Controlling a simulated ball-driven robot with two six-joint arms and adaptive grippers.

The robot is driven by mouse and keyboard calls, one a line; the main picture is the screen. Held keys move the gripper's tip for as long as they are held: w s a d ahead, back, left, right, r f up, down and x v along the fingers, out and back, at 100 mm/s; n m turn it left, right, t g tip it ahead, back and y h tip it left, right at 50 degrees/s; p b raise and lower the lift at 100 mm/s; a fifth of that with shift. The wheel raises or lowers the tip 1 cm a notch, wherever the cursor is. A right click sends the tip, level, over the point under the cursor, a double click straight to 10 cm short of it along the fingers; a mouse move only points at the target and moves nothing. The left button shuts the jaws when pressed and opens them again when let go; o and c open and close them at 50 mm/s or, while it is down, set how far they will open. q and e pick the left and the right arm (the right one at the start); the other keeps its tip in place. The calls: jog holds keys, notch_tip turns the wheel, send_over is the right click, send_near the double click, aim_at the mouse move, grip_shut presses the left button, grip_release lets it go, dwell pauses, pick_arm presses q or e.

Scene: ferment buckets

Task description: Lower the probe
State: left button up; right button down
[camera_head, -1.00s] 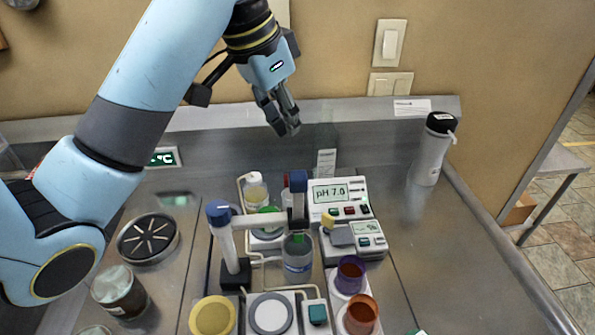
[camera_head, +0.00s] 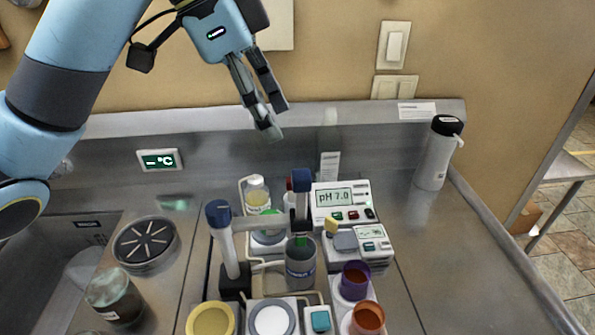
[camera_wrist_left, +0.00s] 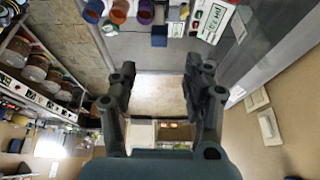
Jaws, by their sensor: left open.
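The probe with its blue cap (camera_head: 301,181) stands upright in a grey cross-arm (camera_head: 258,223), which is fixed to a white post with a blue top (camera_head: 219,213). A clear bottle (camera_head: 300,265) stands below the probe; how far the tip reaches into it I cannot tell. The pH meter (camera_head: 340,197) behind reads 7.0. My left gripper (camera_head: 274,117) is open and empty, above and behind the probe and apart from it. Its spread fingers also show in the wrist view (camera_wrist_left: 160,72). My right gripper is not in view.
A jar (camera_head: 116,295) stands front left. The right counter is clear.

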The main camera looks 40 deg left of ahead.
aim_at(301, 173)
pick_arm(q)
jog(key=b+x, duration=0.3)
jog(key=x, duration=0.7)
jog(key=shift+s+d, duration=0.1)
jog(key=shift+d, duration=0.05)
jog(key=shift+r, duration=0.1)
grip_shut()
